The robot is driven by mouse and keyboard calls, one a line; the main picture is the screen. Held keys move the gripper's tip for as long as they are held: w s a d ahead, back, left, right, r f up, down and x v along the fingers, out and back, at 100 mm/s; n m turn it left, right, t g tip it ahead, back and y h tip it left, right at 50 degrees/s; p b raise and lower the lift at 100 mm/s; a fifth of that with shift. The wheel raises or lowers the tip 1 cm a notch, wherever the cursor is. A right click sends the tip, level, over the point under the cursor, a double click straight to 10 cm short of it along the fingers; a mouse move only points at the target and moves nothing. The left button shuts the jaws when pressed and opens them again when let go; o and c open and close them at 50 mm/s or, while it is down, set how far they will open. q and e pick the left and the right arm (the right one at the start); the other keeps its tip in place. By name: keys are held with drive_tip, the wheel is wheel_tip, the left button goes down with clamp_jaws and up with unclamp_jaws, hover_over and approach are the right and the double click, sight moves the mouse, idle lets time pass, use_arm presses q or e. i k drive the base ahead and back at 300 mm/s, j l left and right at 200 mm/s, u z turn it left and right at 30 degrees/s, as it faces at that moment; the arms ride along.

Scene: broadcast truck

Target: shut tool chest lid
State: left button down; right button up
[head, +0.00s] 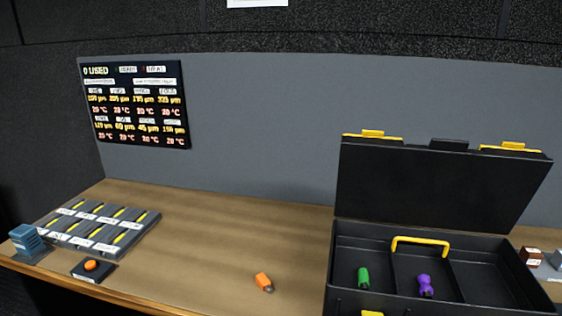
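A black tool chest (340,290) stands on the right of the wooden bench in the head view. Its lid (430,185) is raised and leans back slightly, with yellow latches (372,134) along its top edge. Inside the chest are a yellow handle (420,241), a green object (363,278) and a purple object (425,285), in divided compartments. The front of the chest is cut off by the bottom edge of the picture. Neither of my grippers shows.
A small orange object (263,282) lies on the bench (220,240) left of the chest. A grey slotted rack (100,228), a blue box (27,240) and an orange button on a black base (91,267) are at left. Small items (532,257) sit right of the chest.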

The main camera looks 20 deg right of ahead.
sight(444, 184)
drive_tip(key=z, duration=1.65)
